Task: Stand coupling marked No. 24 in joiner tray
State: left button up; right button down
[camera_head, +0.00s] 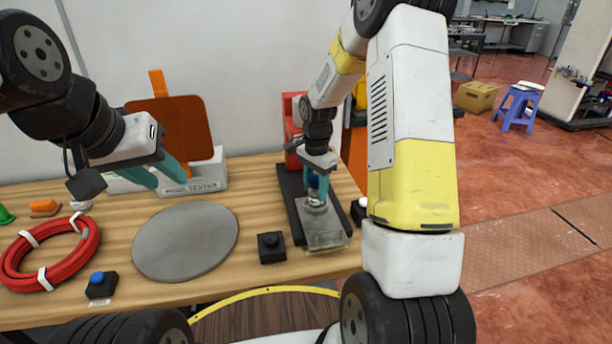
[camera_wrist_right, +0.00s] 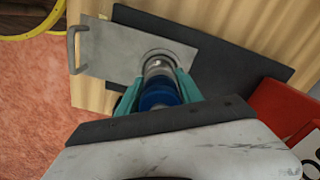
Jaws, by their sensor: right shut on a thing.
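My right gripper (camera_head: 317,188) is shut on a blue and silver coupling (camera_head: 314,199). In the right wrist view the coupling's blue band (camera_wrist_right: 158,95) lies between the teal fingers, with its silver end towards a grey metal plate. This plate (camera_head: 325,235) has a handle and lies on a dark base; it also shows in the right wrist view (camera_wrist_right: 112,55). The coupling looks roughly upright over a round spot on the plate; I cannot tell whether it touches. No number is readable, and no tray is clearly labelled. My left gripper (camera_head: 158,177) is open and empty.
A red machine (camera_head: 294,128) stands behind the dark base. A white tester box (camera_head: 207,180) with a brown panel stands at the back. A grey disc (camera_head: 185,241), a red hose coil (camera_head: 50,278), a blue-button box (camera_head: 101,286) and a black block (camera_head: 271,248) lie on the wooden bench.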

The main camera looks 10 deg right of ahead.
aim_at(316, 174)
jog(key=shift+f, duration=0.6)
jog(key=c, duration=1.1)
grip_release()
jog(key=shift+o, duration=0.2)
jog(key=shift+r, duration=5.5)
